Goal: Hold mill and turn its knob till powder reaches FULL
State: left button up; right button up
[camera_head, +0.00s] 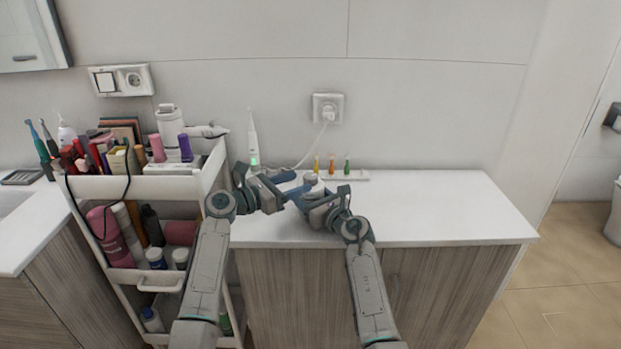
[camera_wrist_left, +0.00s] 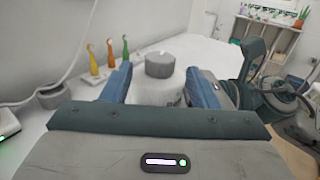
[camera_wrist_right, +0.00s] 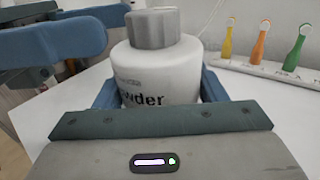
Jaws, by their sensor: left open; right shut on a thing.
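The mill is a white jar with a grey ridged knob on top. In the right wrist view its body (camera_wrist_right: 160,75) stands upright with part of the word "powder" showing, under the knob (camera_wrist_right: 150,28). The knob also shows in the left wrist view (camera_wrist_left: 159,65) and the head view (camera_head: 310,177). My right gripper (camera_wrist_right: 158,92) is shut on the body, a finger on each side. My left gripper (camera_wrist_left: 165,85) is open, its blue fingers at about knob height, with the knob ahead between them. They look apart from it. No powder level or FULL mark is visible.
A white tray (camera_head: 357,175) with yellow, orange and green brush heads stands behind the mill. A charging electric toothbrush (camera_head: 253,140) and cable are at the wall. A crowded cart (camera_head: 150,188) stands left. The counter's right side (camera_head: 440,210) is clear.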

aim_at(305, 180)
pick_arm(q)
jog(key=x, duration=0.5)
jog(key=shift+w+d, duration=0.1)
jog(key=shift+d, duration=0.05)
jog(key=c, duration=0.9)
jog(key=shift+c, duration=0.3)
